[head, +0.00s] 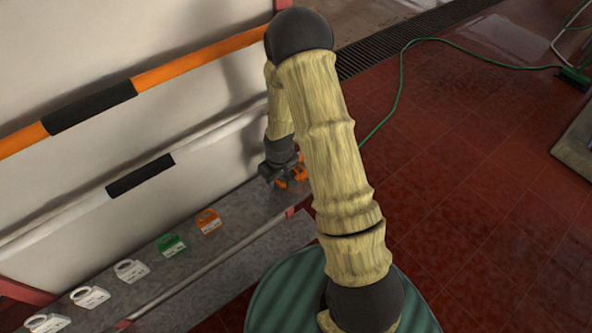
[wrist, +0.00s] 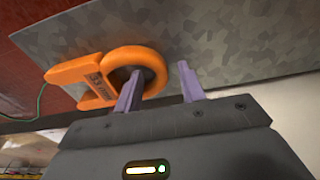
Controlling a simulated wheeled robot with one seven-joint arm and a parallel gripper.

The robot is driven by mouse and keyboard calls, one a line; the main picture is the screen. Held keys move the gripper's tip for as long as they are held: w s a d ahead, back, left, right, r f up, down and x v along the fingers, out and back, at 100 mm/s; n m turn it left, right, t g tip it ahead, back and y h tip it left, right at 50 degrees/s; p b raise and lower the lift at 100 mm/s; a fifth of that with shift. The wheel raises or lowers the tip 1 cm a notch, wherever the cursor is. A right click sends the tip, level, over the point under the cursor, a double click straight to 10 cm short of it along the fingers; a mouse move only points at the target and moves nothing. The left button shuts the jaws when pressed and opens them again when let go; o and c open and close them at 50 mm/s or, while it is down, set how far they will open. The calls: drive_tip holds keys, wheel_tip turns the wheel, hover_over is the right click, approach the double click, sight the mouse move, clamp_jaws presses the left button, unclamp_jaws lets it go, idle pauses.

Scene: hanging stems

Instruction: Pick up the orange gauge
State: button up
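An orange gauge (wrist: 85,72) with a ring (wrist: 152,62) and a small label lies on the grey speckled shelf in the wrist view. My gripper (wrist: 160,68) is open over it. One finger appears in or over the ring's hole, and the other is outside the ring to the right, with a strip of grey surface showing between it and the ring. In the head view an orange gauge (head: 301,174) shows partly behind my gripper (head: 282,178) at the shelf's far end. A second orange gauge (head: 208,221) lies nearer on the shelf.
On the grey shelf (head: 245,207) a green gauge (head: 171,245) and several white ones (head: 131,269) lie in a row. Orange-black (head: 200,60) and white-black (head: 75,210) bars run along the wall above. Red tiled floor (head: 470,190) is open on the right.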

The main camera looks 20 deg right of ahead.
clamp_jaws()
drive_tip(key=shift+r, duration=0.2)
drive_tip(key=shift+s+r+b, duration=0.15)
drive_tip(key=shift+r+b, duration=0.05)
drive_tip(key=shift+b, duration=0.2)
drive_tip(key=r, duration=0.4)
drive_tip(key=r+b, duration=0.1)
drive_tip(key=r, duration=0.1)
drive_tip(key=shift+s+d+r, duration=0.15)
drive_tip(key=shift+s+r, duration=0.05)
drive_tip(key=shift+s, duration=0.05)
drive_tip(key=s+d+b, duration=0.3)
drive_tip(key=s+b, duration=0.5)
drive_tip(key=s, duration=0.1)
drive_tip(key=s+d+b, duration=0.3)
drive_tip(key=s+b, duration=0.5)
drive_tip(key=s, duration=0.1)
drive_tip(key=shift+s+b, duration=0.15)
drive_tip(key=shift+b, duration=0.2)
